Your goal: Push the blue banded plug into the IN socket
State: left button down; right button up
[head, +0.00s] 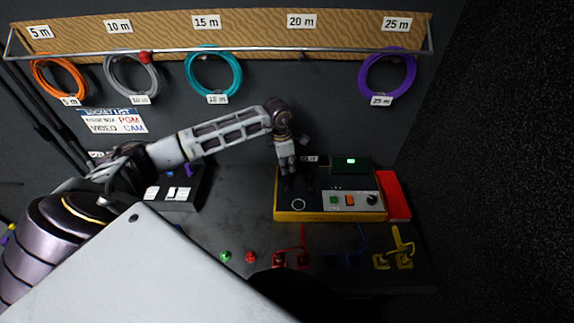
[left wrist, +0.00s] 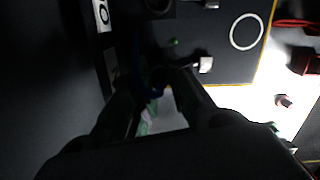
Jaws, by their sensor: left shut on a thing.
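My left gripper (head: 288,184) reaches in from the left and points down at the left part of a yellow-edged box (head: 289,215). In the left wrist view the fingers (left wrist: 155,88) are closed around a small dark blue thing (left wrist: 152,90), which looks like the blue banded plug. Its band and tip are mostly hidden by the fingers and shadow. The box's dark top shows in the left wrist view (left wrist: 225,60). I cannot make out which opening is the IN socket, nor whether the plug touches it. My right gripper is not in view.
The box carries a green and an orange button (head: 350,200) and a knob. A red block (head: 396,195) stands at its right. Red, blue and yellow connectors (head: 404,247) lie along the front of the table. Coiled cables (head: 213,71) hang on the back wall.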

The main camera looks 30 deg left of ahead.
pick_arm(q)
jog(key=shift+f+b, duration=0.3)
jog(key=shift+f, duration=0.2)
jog(key=c, duration=1.3)
grip_release()
jog(key=shift+s+a+r, duration=0.15)
jog(key=shift+a+r, duration=0.05)
jog(key=shift+r, duration=1.8)
jog(key=shift+s+a+r, duration=0.15)
jog(key=shift+r, duration=1.85)
jog(key=shift+s+a+r, duration=0.15)
jog(key=shift+a+r, duration=0.05)
jog(key=shift+r, duration=1.8)
